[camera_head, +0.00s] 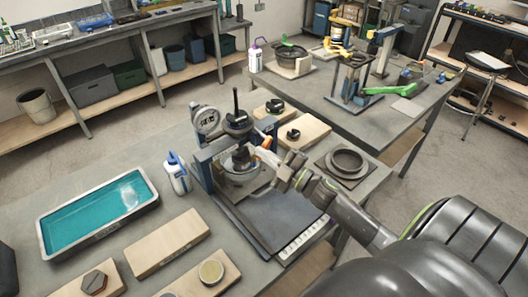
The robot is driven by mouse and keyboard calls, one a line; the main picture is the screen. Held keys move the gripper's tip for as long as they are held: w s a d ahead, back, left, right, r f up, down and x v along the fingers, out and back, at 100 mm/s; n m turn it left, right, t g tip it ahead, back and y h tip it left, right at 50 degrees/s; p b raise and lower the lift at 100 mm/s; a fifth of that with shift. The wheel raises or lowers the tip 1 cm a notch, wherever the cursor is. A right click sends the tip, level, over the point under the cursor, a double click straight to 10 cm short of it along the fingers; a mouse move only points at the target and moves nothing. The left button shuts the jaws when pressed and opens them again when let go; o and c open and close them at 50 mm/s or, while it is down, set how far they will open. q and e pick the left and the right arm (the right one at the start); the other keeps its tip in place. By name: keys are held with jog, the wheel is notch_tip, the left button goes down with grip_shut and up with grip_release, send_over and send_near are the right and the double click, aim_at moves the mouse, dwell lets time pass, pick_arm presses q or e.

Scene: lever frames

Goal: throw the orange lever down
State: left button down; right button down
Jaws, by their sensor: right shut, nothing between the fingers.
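The orange lever (267,143) shows as a small orange piece at the right side of a blue-grey press frame (203,168) on the near table. Most of it is hidden, and I cannot tell its angle clearly. My right gripper (264,156) comes in from the lower right, with its fingertips just below the orange piece. It is shut and empty. I cannot tell whether the fingertips touch the lever. My left gripper is not in view.
A teal liquid tray (97,213) and a white-and-blue bottle (177,173) stand left of the frame. Wooden blocks (167,243) lie in front. A dark plate (346,163) with a ring sits to the right. A green lever (388,90) is on the back table.

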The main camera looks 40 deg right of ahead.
jog(key=shift+d+f+n+g+p, duration=0.3)
jog(key=shift+n+g+p, duration=0.2)
jog(key=shift+n, duration=0.85)
jog(key=shift+d+f+n+g+p, duration=0.3)
jog(key=shift+n+g+p, duration=0.2)
jog(key=shift+n, duration=0.9)
jog(key=shift+d+f+n+g+p, duration=0.2)
jog(key=shift+d+n+g+p, duration=0.3)
jog(key=shift+n, duration=0.85)
jog(key=shift+a, duration=0.15)
jog(key=shift+w, duration=0.1)
